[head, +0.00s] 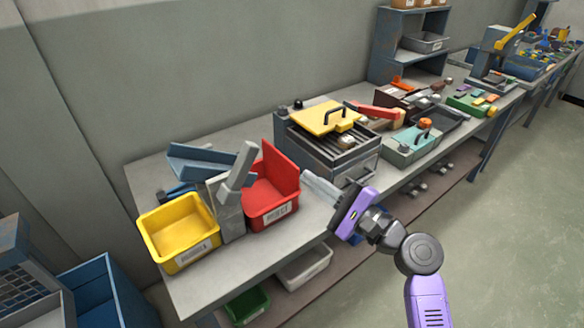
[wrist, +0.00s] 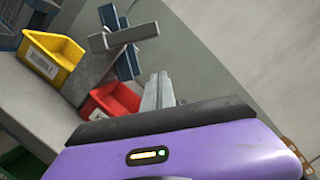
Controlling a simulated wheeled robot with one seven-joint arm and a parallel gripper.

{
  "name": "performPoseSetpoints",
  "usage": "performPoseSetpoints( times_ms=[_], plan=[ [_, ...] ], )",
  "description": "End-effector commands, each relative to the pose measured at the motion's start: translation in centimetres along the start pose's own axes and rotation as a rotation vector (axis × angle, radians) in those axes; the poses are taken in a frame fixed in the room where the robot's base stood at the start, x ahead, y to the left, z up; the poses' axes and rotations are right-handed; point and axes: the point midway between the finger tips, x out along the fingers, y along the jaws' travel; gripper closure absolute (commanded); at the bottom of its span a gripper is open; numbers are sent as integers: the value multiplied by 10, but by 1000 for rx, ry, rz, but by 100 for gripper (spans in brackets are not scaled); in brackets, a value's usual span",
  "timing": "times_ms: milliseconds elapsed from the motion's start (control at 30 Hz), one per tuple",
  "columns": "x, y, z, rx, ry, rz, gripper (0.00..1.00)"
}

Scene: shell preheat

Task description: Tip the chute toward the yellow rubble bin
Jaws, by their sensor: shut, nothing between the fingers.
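The blue chute (head: 205,163) sits on a grey stand (head: 231,215) between two bins; it also shows in the wrist view (wrist: 127,64). A grey handle (head: 238,172) rises beside it, leaning right; in the wrist view the handle (wrist: 130,35) crosses in front of the chute. The yellow rubble bin (head: 204,242) is left of the stand, also in the wrist view (wrist: 42,66). I cannot tell which way the chute tilts. My gripper (head: 306,178) is shut and empty, right of the red bin and apart from the chute; its fingers (wrist: 158,82) show in the wrist view.
The red bin (head: 272,215) stands right of the stand, between it and my gripper. A grill-like heater (head: 335,155) with a yellow lid (head: 325,117) is behind my gripper. A white bin (head: 305,266) and a green bin (head: 247,305) sit below. The bench front is bare.

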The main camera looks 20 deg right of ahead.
Motion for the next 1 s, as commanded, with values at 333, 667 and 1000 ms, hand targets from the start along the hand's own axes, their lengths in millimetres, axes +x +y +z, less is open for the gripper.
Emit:
performPoseSetpoints(
  times_ms=[333,667,1000],
  plan=[
    [65,-2,2,0,-3,2,100],
    [98,-2,28,-1,-1,2,100],
    [101,0,40,-1,0,1,100]
  ],
)
